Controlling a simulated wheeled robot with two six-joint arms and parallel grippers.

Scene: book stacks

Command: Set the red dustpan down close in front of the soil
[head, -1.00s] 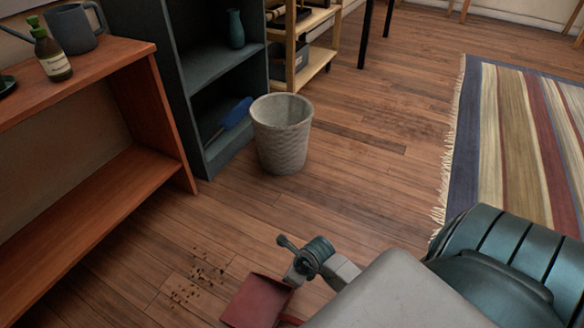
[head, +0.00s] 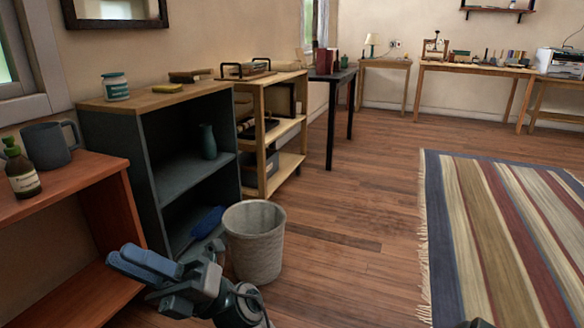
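The red dustpan and the soil are not in view now. No red thing shows at the fingers.
A reddish wooden shelf (head: 75,190) and a dark grey shelf (head: 190,100) stand at the left. A striped rug (head: 490,220) lies at the right. The floor between is clear.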

